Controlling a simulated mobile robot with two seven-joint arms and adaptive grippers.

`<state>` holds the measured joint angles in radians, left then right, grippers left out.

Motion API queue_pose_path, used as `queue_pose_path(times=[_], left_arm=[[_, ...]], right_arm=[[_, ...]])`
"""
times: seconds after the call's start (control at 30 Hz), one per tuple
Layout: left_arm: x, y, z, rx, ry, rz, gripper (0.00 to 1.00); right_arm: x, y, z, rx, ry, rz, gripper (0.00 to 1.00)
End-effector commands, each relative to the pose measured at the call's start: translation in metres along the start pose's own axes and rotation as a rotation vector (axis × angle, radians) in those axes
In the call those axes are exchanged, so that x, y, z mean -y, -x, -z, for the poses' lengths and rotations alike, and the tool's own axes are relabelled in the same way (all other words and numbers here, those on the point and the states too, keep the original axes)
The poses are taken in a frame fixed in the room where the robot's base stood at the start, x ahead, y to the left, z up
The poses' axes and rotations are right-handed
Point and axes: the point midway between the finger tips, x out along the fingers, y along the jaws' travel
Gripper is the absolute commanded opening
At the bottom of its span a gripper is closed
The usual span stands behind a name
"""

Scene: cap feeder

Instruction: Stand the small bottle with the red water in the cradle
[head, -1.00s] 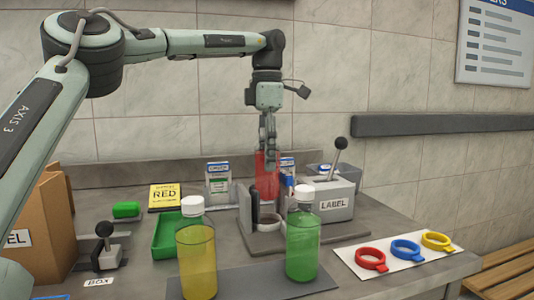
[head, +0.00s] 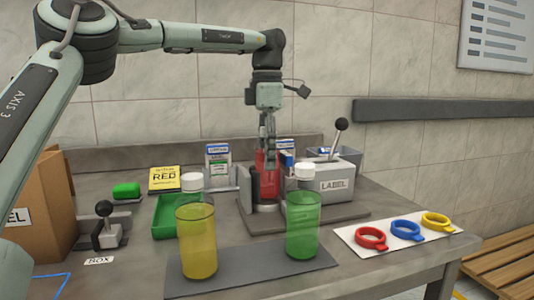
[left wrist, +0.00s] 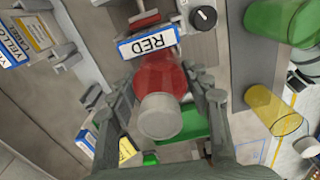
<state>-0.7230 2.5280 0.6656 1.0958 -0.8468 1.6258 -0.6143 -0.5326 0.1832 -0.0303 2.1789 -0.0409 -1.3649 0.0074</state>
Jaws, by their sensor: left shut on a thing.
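The small bottle with red water (head: 264,185) is upright in the head view, its lower part between the uprights of the cradle (head: 245,203). My left gripper (head: 267,150) is above it, pointing down and shut on it. In the left wrist view the red bottle (left wrist: 165,75) with its white cap lies between the two fingers (left wrist: 163,95). The fingers and the cradle walls hide part of the bottle. I cannot tell whether its base touches the cradle floor. My right gripper is not in view.
A yellow bottle (head: 198,245) and a green bottle (head: 302,230) stand on a dark mat in front. A lever box marked LABEL (head: 335,183) is to the right of the cradle. A green tray (head: 168,218) is left. Coloured rings (head: 405,249) lie on a white card.

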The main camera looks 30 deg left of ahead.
Motion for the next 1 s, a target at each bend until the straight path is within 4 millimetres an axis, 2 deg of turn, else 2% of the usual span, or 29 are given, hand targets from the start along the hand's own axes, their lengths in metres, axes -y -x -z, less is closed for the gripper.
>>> queue_pose_path(times=[0.4,0.8,0.83,1.0], left_arm=[[0.0,-0.016,0.0,0.0,0.0,0.0,0.1],[0.0,-0.018,0.0,0.001,0.0,0.0,0.1],[0.0,-0.018,0.0,0.001,0.0,0.0,0.52],[0.0,-0.018,0.0,0.001,0.0,0.0,0.73]], right_arm=[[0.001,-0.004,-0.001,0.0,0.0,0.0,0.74],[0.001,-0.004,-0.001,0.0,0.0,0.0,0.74],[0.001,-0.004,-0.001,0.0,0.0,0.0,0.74],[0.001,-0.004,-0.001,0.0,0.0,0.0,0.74]])
